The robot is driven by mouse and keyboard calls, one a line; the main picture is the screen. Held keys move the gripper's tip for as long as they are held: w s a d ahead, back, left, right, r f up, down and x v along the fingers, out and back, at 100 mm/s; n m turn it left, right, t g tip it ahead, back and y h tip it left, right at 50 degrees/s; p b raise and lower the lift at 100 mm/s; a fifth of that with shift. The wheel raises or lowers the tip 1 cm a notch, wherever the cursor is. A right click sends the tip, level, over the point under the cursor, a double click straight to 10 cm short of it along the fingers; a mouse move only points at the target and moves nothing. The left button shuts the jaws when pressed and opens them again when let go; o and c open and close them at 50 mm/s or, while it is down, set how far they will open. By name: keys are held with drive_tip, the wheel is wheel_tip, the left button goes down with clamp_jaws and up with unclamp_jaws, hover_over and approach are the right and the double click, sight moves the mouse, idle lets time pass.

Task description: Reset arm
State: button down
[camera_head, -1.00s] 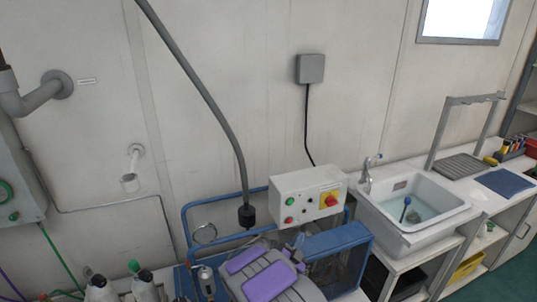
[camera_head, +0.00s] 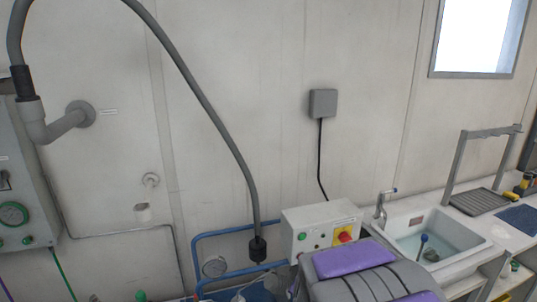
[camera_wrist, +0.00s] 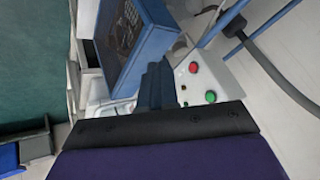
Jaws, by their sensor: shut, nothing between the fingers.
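My gripper (camera_wrist: 156,86) shows in the wrist view as dark fingers closed together with nothing between them. Behind them are a blue-framed machine (camera_wrist: 125,50) and a white control box (camera_wrist: 212,78) with red and green buttons. The fingers appear in front of the gap between these two, and I cannot tell the exact distance. In the head view my purple and grey arm fills the bottom right of centre, below the control box (camera_head: 320,217). The gripper itself is not visible there.
A grey hose (camera_head: 215,115) hangs left of the control box. A sink (camera_head: 440,240) with a tap stands to the right, beside a drying rack (camera_head: 478,201). A gauge panel (camera_head: 18,190) and pipe (camera_head: 65,124) are at the left.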

drive_tip(key=s+d+r+n+g, duration=0.1)
drive_tip(key=s+r+n+g, duration=0.1)
drive_tip(key=s, duration=1)
drive_tip(key=s+d+r+n+g, duration=0.1)
drive_tip(key=s+r+n+g, duration=0.1)
drive_tip(key=s, duration=1.1)
drive_tip(key=s+d+r+n+g, duration=0.1)
drive_tip(key=s+r+n+g, duration=0.2)
drive_tip(key=s, duration=0.9)
drive_tip(key=shift+s+d+r+g+y, duration=0.15)
drive_tip(key=shift+d+r+g+y, duration=0.2)
drive_tip(key=shift+g, duration=0.75)
